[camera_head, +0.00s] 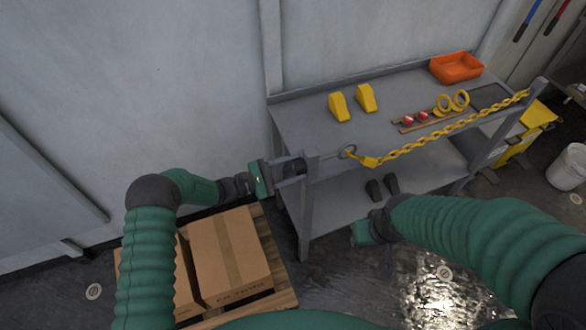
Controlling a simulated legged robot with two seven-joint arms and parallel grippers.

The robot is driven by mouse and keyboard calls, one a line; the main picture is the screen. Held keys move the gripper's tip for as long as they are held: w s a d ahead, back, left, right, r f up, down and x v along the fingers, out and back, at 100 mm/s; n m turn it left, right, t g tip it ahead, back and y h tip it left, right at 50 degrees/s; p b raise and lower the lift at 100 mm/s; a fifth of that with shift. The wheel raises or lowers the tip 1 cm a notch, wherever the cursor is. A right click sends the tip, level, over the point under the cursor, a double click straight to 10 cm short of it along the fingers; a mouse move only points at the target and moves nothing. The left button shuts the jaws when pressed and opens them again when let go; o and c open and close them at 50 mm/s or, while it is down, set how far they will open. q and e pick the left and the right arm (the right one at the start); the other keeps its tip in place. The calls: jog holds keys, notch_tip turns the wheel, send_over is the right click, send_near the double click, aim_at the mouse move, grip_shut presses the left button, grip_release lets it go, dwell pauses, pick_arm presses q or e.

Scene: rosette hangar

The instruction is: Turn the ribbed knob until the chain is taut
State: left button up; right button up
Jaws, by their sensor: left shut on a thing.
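The ribbed knob (294,167) is a small dark cylinder at the left front post of the grey workbench. My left gripper (284,171) is shut on it from the left and partly covers it. A metal eye (348,152) on a rod comes out of the post's other side. The yellow chain (440,133) runs from this eye along the bench front to the right post. It dips a little near the eye and is otherwise nearly straight. My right gripper (361,233) is low in front of the bench, clear of chain and knob; its fingers cannot be made out.
Two yellow wedges (352,100), yellow rings (452,101), red-and-white pieces (415,117) and an orange tray (456,67) lie on the bench top. Two dark wedges (382,187) show by the lower shelf. Cardboard boxes (228,255) on a pallet stand below my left arm. A white bucket (568,167) stands right.

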pick_arm(q)
grip_shut()
jog(key=shift+f+m+b, duration=0.15)
jog(key=shift+m+b, duration=0.15)
jog(key=shift+m, duration=0.3)
jog(key=shift+m+b, duration=0.35)
jog(key=shift+m, duration=0.65)
jog(key=m+b, duration=0.1)
jog(key=m, duration=0.3)
jog(key=shift+m, duration=0.3)
jog(key=m+b, duration=0.1)
jog(key=m, duration=0.3)
jog(key=shift+b, duration=0.4)
jog(key=shift+m, duration=1.6)
